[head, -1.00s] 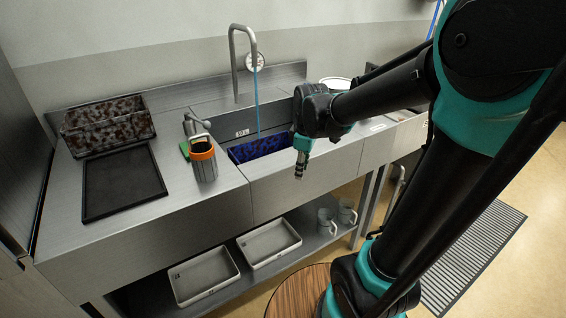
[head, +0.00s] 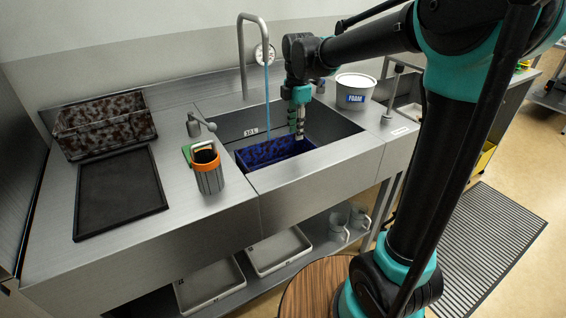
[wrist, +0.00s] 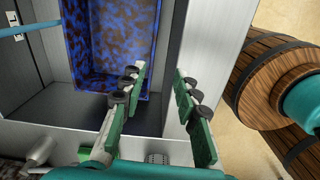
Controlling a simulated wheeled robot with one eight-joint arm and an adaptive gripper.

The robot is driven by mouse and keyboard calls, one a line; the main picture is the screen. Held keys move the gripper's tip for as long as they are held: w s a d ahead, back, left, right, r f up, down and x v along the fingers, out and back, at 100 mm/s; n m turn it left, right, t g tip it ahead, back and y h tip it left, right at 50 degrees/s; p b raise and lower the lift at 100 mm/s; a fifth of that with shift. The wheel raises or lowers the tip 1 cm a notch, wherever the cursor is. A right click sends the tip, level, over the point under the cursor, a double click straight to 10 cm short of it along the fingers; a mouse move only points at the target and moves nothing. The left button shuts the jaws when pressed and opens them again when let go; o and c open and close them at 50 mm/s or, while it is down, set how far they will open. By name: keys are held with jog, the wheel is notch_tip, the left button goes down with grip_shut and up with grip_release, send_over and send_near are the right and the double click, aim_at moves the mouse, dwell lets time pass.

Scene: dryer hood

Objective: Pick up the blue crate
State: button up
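My gripper (head: 296,130) points down at the crate's right end in the head view. In the wrist view my gripper (wrist: 160,78) is open with nothing held. The left finger overlaps the crate's near corner, and the right finger lies outside its right wall. I cannot tell whether a finger touches the crate. The crate's far end is cut off in the wrist view.
A tall tap (head: 244,60) runs a blue stream (head: 267,100) at the crate's back. An orange-rimmed container (head: 208,170) stands left of the sink (head: 325,150). A brown-speckled crate (head: 105,125) and black tray (head: 120,192) lie further left. A FOAM tub (head: 355,88) stands behind right.

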jog(key=shift+n, duration=0.4)
jog(key=f, duration=0.5)
jog(key=w+f, duration=0.1)
jog(key=f, duration=1.1)
jog(key=shift+w+a, duration=0.15)
jog(key=shift+a, duration=0.2)
grip_shut()
